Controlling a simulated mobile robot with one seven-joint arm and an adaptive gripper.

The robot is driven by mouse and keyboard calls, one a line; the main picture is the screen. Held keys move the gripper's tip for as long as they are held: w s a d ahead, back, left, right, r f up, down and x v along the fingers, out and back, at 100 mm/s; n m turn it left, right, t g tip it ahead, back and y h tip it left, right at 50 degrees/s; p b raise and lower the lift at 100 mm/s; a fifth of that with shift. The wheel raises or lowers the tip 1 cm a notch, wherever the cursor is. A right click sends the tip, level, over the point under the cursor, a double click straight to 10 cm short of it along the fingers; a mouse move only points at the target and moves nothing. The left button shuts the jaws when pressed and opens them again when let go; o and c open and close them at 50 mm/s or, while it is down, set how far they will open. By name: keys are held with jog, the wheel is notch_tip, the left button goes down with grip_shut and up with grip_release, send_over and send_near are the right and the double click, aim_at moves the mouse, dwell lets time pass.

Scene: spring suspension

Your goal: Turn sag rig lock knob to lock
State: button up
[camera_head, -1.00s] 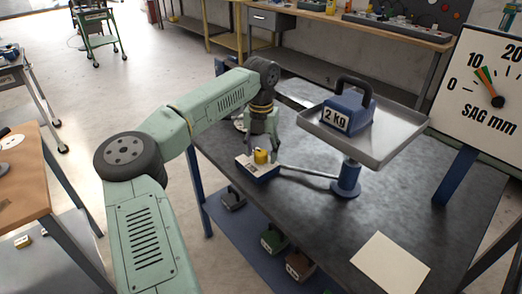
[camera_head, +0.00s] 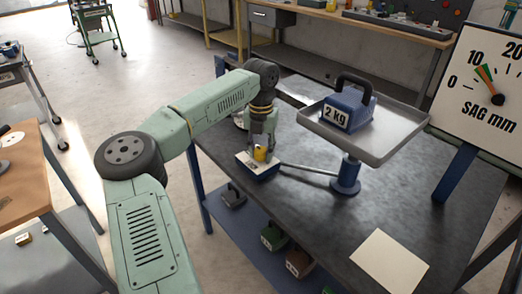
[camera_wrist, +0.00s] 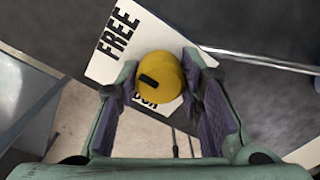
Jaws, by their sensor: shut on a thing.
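The yellow lock knob (camera_head: 260,154) stands on a small blue box with a white top plate (camera_head: 244,160) on the bench. My gripper (camera_head: 263,149) reaches down from above and is shut on the knob. In the wrist view, the yellow knob (camera_wrist: 162,78) sits between the dark pads of my gripper (camera_wrist: 160,82). A black mark shows on the left part of its top. The white plate (camera_wrist: 100,68) reads FREE at upper left; the word below the knob is partly hidden, with only its last letters showing.
A metal rod (camera_head: 308,170) runs from the box to a blue post (camera_head: 345,178). The post carries a tray (camera_head: 385,148) with a 2 kg weight (camera_head: 347,108). A sag dial (camera_head: 485,75) stands at right. A blank sheet (camera_head: 390,263) lies in front on the bench.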

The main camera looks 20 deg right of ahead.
jog(key=shift+c, duration=1.1)
jog(key=shift+n, duration=0.3)
jog(key=n+b, duration=0.2)
jog(key=n, duration=0.1)
jog(key=shift+f+n, duration=0.1)
jog(key=shift+n, duration=0.3)
jog(key=n+b, duration=0.1)
jog(key=n, duration=0.3)
jog(key=shift+n+b, duration=0.3)
jog(key=n+b, duration=0.1)
jog(key=n, duration=0.3)
jog(key=shift+b, duration=0.3)
jog(key=shift+n+b, duration=0.65)
jog(key=shift+n, duration=1.75)
jog(key=shift+a, duration=0.1)
